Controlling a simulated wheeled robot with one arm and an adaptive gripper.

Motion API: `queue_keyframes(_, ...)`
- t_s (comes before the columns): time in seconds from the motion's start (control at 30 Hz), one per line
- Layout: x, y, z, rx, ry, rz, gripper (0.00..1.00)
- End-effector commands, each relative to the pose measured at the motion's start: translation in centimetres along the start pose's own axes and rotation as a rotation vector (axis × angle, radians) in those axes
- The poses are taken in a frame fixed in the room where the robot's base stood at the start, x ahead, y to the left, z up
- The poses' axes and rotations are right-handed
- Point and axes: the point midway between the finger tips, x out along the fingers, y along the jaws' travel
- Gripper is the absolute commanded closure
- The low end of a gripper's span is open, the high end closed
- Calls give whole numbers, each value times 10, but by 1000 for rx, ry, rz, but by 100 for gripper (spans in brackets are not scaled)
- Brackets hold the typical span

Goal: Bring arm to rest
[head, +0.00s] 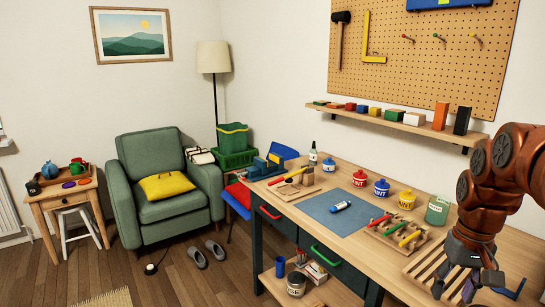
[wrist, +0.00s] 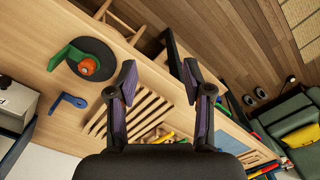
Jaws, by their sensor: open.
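My gripper (head: 467,288) hangs at the end of my reddish-brown arm at the right side of the head view, fingers pointing down over the right part of the workbench (head: 337,176). In the wrist view my gripper (wrist: 158,78) shows two dark purple-grey fingers spread apart with nothing between them. A slatted wooden rack (wrist: 150,112) lies on the bench beneath and behind the fingers. In the head view this rack (head: 425,265) is partly hidden by my gripper. I cannot tell the exact height of the fingertips above it.
A dark round disc (wrist: 75,70) with a green bracket and orange knob is left of the fingers. A blue bracket (wrist: 67,102) lies near it. A block rack (head: 400,235), paint tins (head: 381,188) and blue mat (head: 335,208) occupy the bench. A shelf (head: 400,122) is above.

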Motion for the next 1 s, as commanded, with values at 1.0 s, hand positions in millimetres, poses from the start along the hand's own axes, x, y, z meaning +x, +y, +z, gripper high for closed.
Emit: queue_keyframes(1.0,19,-125,248,-212,-128,39,50)
